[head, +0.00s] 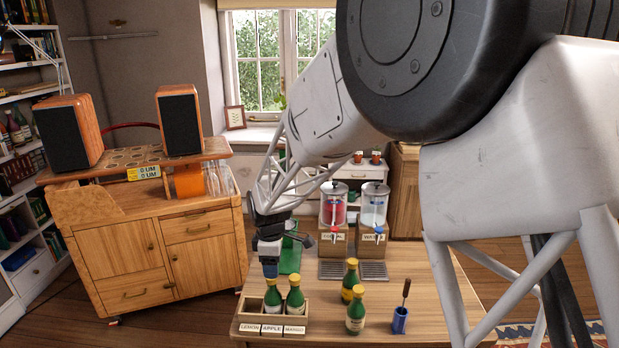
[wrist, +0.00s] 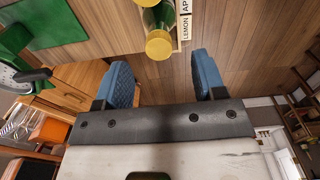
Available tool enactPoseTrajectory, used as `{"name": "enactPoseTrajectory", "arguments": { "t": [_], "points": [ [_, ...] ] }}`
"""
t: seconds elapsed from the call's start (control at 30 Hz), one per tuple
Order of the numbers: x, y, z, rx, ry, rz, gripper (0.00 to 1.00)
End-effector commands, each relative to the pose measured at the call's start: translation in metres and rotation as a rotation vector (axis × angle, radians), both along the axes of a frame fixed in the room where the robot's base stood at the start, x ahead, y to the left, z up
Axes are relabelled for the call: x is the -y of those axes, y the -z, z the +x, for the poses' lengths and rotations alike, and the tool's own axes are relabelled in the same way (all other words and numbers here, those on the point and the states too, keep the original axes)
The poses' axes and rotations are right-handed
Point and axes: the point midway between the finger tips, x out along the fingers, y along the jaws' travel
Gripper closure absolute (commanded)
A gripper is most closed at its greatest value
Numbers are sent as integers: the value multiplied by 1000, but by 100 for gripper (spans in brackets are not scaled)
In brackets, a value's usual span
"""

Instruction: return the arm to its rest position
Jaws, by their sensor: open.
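My gripper (head: 268,265) hangs at the end of my arm, above the back of a labelled wooden crate (head: 245,316) at the table's front left. In the wrist view its two blue fingers are spread apart with nothing between them (wrist: 166,72). Two green bottles with yellow caps, one on the left (head: 273,299) and one on the right (head: 295,297), stand upright in the crate. A yellow-capped bottle (wrist: 159,44) shows beyond the fingers in the wrist view, apart from them. The crate's labels read lemon, apple and mango.
Two more bottles, (head: 351,280) and (head: 355,312), stand right of the crate. A blue cup (head: 400,320) holds a dark-handled tool. Two drink dispensers, red (head: 333,207) and clear (head: 373,208), stand behind. A green item (head: 290,254) lies near my gripper. A wooden cabinet (head: 160,250) stands left.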

Motion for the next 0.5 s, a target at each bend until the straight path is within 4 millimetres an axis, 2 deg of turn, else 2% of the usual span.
{"name": "enactPoseTrajectory", "arguments": {
  "t": [0.23,0.5],
  "points": [
    [38,-35,-16,22,133,11,36],
    [103,-85,-55,51,375,28,36]
  ]
}}
